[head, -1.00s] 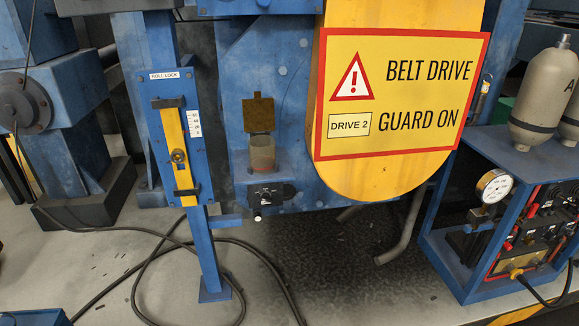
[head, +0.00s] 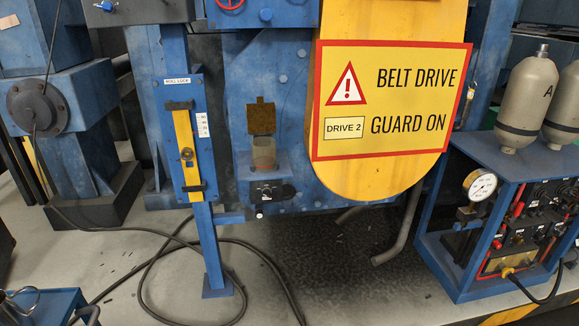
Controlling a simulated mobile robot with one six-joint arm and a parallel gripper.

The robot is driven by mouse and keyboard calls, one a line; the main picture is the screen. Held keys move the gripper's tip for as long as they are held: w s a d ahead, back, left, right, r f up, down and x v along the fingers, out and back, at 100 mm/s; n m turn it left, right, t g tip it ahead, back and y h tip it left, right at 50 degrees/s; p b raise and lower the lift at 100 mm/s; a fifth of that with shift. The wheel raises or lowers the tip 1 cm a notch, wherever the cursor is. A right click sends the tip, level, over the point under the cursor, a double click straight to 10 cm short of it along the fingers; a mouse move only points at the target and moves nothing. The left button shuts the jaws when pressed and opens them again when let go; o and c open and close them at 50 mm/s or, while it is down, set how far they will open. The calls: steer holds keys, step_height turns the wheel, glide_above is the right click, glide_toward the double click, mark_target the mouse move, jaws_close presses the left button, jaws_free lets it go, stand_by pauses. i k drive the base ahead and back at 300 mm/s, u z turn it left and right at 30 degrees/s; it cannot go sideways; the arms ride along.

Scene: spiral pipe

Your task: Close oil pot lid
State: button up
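The oil pot (head: 264,152) is a small translucent cup on a blue bracket, fixed to the blue machine front left of the yellow guard. Its brown, brass-like lid (head: 261,117) stands upright above the back of the cup, so the pot is open. A dark valve with a small white-tipped knob (head: 266,192) sits below the bracket. My gripper is not in view, and nothing touches the lid or the pot.
A yellow belt guard with a warning sign (head: 391,100) is close right of the pot. A blue post with a yellow roll lock lever (head: 187,150) stands left. Black cables (head: 262,262) lie on the floor. A blue gauge cart (head: 470,260) with grey cylinders is at right.

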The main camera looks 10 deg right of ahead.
mark_target(259, 116)
steer(key=z, duration=0.05)
steer(key=k, duration=0.25)
steer(key=u, duration=0.2)
steer(key=i, duration=0.95)
steer(key=u, duration=0.05)
steer(key=k, duration=0.15)
steer(key=z, duration=1)
